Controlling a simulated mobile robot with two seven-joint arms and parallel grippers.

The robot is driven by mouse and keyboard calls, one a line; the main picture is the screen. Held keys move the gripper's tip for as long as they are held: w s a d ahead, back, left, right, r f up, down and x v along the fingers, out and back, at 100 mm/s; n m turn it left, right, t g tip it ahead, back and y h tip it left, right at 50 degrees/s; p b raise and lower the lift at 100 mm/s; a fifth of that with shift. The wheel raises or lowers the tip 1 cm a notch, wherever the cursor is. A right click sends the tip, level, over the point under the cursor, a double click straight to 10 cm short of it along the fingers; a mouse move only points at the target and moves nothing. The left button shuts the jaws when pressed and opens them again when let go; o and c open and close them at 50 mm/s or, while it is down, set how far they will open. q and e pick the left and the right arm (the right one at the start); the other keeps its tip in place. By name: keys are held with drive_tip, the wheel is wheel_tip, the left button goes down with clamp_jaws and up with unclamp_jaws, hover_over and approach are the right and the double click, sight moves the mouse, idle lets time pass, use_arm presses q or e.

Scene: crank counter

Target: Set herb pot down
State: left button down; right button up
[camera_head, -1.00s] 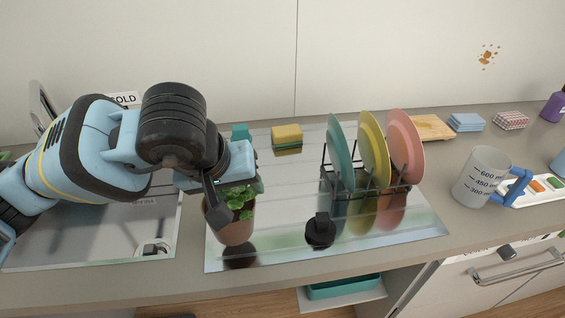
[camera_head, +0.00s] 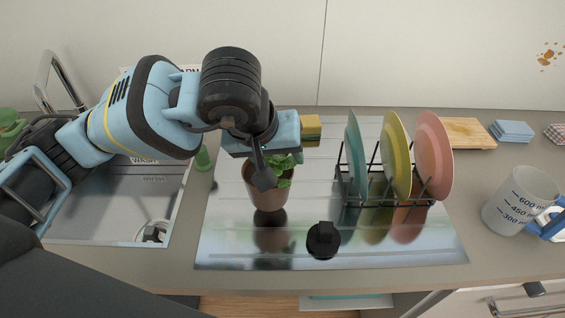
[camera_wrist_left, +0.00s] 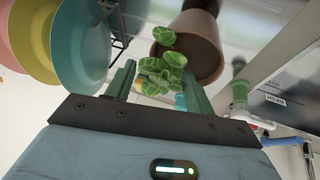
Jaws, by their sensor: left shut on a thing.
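The herb pot is a brown terracotta pot (camera_head: 267,197) with green leafy herbs (camera_head: 281,170), seen in the head view over the left part of the shiny metal drainboard (camera_head: 225,235). My left gripper (camera_head: 265,166) is shut on the pot near its rim, coming from above and behind the leaves. A dark reflection lies just below the pot; I cannot tell whether its base touches the metal. In the left wrist view the pot (camera_wrist_left: 195,48) and its leaves show between and beyond the green fingers (camera_wrist_left: 155,90). My right gripper is not in view.
A dish rack (camera_head: 375,190) with teal, yellow and pink plates stands to the right of the pot. A small black round object (camera_head: 323,240) lies in front-right. The sink (camera_head: 115,205) is at left. A yellow-green sponge (camera_head: 311,127) is behind. Bare metal lies in front of the pot.

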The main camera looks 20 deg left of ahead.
use_arm(q)
drive_tip(key=x, duration=0.2)
drive_tip(key=b+x, duration=0.1)
drive_tip(key=x, duration=0.1)
drive_tip(key=shift+s+f, duration=0.2)
drive_tip(key=shift+s, duration=0.1)
drive_tip(key=shift+s+a+r, duration=0.25)
drive_tip(key=shift+s+a, duration=0.05)
drive_tip(key=shift+s, duration=0.25)
drive_tip(key=shift+w+d+f, duration=0.1)
drive_tip(key=shift+w+f, duration=0.15)
drive_tip(key=shift+w, duration=0.1)
drive_tip(key=c, duration=0.6)
unclamp_jaws()
drive_tip(key=shift+s, duration=0.15)
drive_tip(key=shift+o, duration=0.2)
drive_tip(key=shift+r, duration=0.1)
drive_tip(key=shift+r, duration=0.25)
drive_tip(key=v, duration=1.1)
drive_tip(key=shift+s+r+p, duration=0.25)
drive_tip(key=shift+r+p, duration=0.05)
